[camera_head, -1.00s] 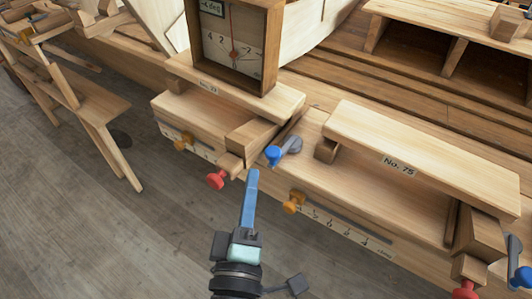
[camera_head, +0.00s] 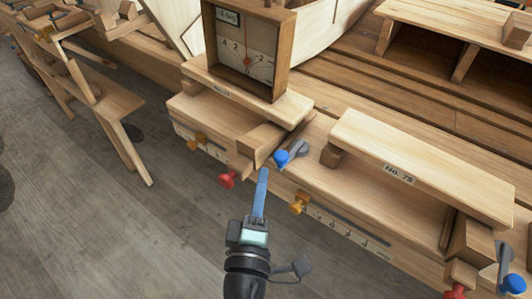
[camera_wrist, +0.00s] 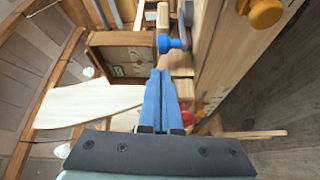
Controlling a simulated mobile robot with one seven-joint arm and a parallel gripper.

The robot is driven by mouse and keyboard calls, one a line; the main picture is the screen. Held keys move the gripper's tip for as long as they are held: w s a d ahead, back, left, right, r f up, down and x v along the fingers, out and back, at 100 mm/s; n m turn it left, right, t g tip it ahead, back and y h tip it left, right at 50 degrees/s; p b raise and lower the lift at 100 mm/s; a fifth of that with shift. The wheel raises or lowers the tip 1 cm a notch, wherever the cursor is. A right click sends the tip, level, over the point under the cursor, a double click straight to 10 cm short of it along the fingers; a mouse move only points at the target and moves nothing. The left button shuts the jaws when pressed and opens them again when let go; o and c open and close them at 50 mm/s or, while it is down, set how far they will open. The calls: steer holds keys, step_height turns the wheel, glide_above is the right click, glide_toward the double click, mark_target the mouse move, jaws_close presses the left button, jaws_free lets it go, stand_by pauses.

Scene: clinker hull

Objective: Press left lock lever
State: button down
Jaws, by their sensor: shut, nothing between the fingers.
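The left lock lever is a grey arm (camera_head: 299,148) with a blue knob (camera_head: 281,158) at its end, on the front of the wooden bench near the dial box. My gripper (camera_head: 264,170) has blue fingers that are shut and empty. Its tips are just to the lower left of the blue knob in the head view. In the wrist view the knob (camera_wrist: 170,43) is just beyond the fingertips (camera_wrist: 160,73). Whether they touch is hard to tell. A second lever with a blue knob (camera_head: 514,284) is at the lower right edge.
A red knob (camera_head: 228,180) sits left of my fingers, and an orange knob (camera_head: 298,204) on a scale slot sits to the right. A dial box (camera_head: 282,55) stands above. A board marked No. 75 (camera_head: 430,165) lies to the right. The floor in front is clear.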

mark_target(266, 160)
steer(key=shift+w+d+r+p, duration=0.1)
steer(key=shift+w+d+p, duration=0.1)
steer(key=shift+w, duration=0.7)
steer(key=shift+w+d+p, duration=0.1)
steer(key=shift+w+p, duration=0.05)
steer(key=shift+w, duration=0.7)
steer(key=shift+w+d+r+p, duration=0.1)
steer(key=shift+w+p, duration=0.1)
steer(key=shift+w, duration=0.7)
steer(key=shift+s+f, duration=0.1)
steer(key=shift+d+y, duration=0.1)
steer(key=shift+y, duration=0.2)
